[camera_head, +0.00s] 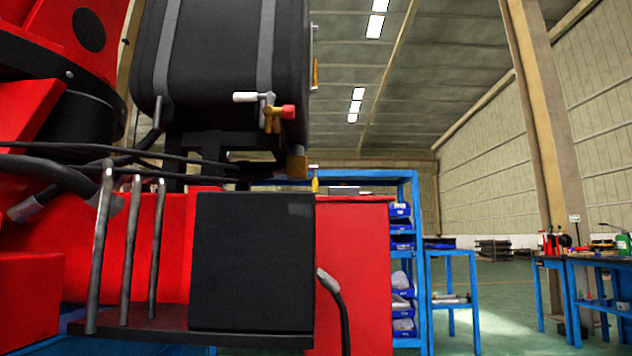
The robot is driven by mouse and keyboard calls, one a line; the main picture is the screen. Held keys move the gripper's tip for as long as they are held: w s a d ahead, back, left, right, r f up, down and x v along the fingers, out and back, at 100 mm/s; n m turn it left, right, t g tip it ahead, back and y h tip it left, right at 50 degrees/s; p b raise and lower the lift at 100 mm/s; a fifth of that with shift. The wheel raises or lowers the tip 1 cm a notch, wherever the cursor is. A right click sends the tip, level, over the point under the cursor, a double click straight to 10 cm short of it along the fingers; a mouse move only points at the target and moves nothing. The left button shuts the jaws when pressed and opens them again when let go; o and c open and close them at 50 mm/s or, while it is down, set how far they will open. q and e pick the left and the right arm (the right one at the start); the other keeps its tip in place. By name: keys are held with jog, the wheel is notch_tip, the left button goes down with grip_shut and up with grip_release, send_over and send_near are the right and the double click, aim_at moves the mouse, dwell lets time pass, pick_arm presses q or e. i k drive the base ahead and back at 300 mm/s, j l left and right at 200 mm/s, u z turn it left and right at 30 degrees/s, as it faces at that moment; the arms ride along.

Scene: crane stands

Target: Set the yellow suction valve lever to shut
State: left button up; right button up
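No part clearly reads as the yellow suction valve lever. A brass-yellow fitting (297,166) sits low at the right end of the black tank (220,60). Just right of it, a small upright yellow piece (315,183) shows above the red cabinet; I cannot tell whether it is a lever or joined to the fitting. A brass valve (271,118) with a red knob (288,112) and a white handle (246,97) pointing left is on the tank's front. A thin orange-yellow strip (315,73) shows at the tank's right edge. Neither of my grippers is in view.
Black hoses cross at left above three metal levers (128,245). A black box (252,262) stands on a ledge beside the red cabinet (350,270). Behind are a blue rack (416,250) with bins and a blue workbench (570,290) at right. Open green floor lies between them.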

aim_at(315, 178)
jog(key=i+l+u, duration=0.1)
jog(key=l, duration=0.35)
jog(key=i+l+u, duration=0.1)
jog(key=l, duration=0.35)
jog(key=i+l, duration=0.25)
jog(key=l, duration=0.25)
jog(key=i+l+u, duration=0.15)
jog(key=l, duration=0.3)
jog(key=l+u, duration=0.1)
jog(key=l, duration=0.35)
jog(key=i, duration=0.05)
